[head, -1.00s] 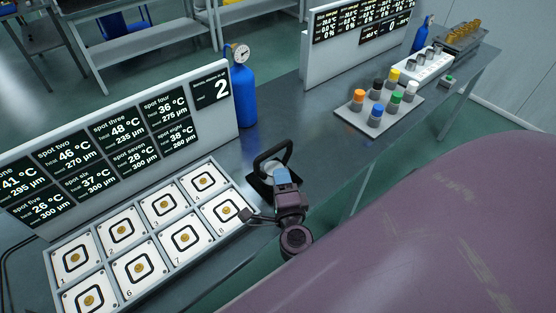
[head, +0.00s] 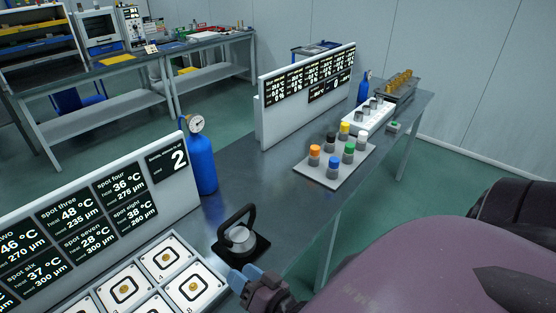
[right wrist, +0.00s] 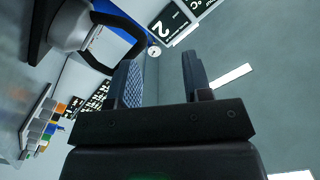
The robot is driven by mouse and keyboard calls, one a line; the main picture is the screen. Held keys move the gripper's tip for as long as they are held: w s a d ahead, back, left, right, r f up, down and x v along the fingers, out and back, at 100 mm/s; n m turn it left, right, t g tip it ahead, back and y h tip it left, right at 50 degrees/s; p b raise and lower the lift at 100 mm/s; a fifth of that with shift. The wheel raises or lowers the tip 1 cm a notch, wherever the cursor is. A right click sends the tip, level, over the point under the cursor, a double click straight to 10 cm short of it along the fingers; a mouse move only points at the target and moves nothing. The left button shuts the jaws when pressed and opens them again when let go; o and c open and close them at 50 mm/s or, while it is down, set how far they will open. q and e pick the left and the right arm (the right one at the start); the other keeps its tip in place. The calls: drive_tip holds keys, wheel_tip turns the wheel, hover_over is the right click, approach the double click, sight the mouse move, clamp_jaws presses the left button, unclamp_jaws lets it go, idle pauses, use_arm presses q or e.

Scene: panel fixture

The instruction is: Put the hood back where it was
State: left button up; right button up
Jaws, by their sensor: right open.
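The hood (head: 239,238) looks like a grey metal cap with a tall black loop handle. It stands upright on a black square base on the bench, right of the numbered spot tray (head: 207,268). My right gripper (head: 243,278) is just in front of it, apart from the handle. In the right wrist view the hood (right wrist: 70,27) and its handle are at the upper left, beside the fingers. The right gripper (right wrist: 162,80) is open there, with nothing between its fingers. My left gripper is not in view.
A white display panel (head: 95,185) stands behind the tray. A blue gas bottle (head: 202,163) with a gauge is behind the hood. A rack of coloured-top vials (head: 335,165) stands farther right. Bare bench lies between hood and rack.

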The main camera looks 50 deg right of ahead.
drive_tip(key=s+d+f+n+g+h, duration=0.2)
drive_tip(key=s+d+f+n+g, duration=0.3)
drive_tip(key=s+f+n+g, duration=0.1)
wheel_tip(320, 180, down, 3)
drive_tip(key=shift+r+n, duration=0.15)
drive_tip(key=shift+n, duration=0.35)
